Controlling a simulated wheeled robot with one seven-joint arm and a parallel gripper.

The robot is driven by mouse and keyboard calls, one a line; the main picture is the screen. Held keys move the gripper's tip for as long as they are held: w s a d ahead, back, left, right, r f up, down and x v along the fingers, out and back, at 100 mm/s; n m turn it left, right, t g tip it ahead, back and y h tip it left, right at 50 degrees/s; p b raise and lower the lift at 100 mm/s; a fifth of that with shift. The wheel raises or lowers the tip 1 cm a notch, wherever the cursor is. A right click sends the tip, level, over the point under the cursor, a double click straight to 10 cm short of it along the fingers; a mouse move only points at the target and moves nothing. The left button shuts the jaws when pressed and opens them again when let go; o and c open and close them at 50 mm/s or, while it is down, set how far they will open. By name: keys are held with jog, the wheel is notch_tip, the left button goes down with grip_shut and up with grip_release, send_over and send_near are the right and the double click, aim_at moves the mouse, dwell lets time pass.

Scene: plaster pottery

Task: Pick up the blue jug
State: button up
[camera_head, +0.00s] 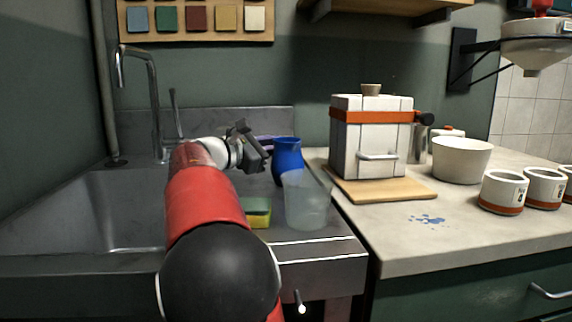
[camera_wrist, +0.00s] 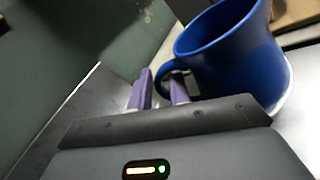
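The blue jug (camera_head: 288,163) stands upright at the back right of the sink area, behind a translucent cup. In the wrist view the jug (camera_wrist: 235,65) fills the upper right, with its handle toward my gripper. My gripper (camera_head: 268,145) is at the jug's left side, near its upper part. In the wrist view my gripper's purple fingers (camera_wrist: 160,82) are apart, one on each side of the handle's outer strand. The right finger seems to reach into the handle loop. Whether either finger touches the handle is unclear.
A translucent cup (camera_head: 306,205) stands in front of the jug. A green and yellow sponge (camera_head: 257,212) lies beside it. A white kiln-like box (camera_head: 363,145) on a wooden board (camera_head: 398,195) stands to the right. The tap (camera_head: 155,100) rises at the left, over the sink (camera_head: 95,215).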

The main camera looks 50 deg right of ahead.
jog(key=shift+c, duration=0.5)
grip_shut()
jog(key=shift+r, duration=0.2)
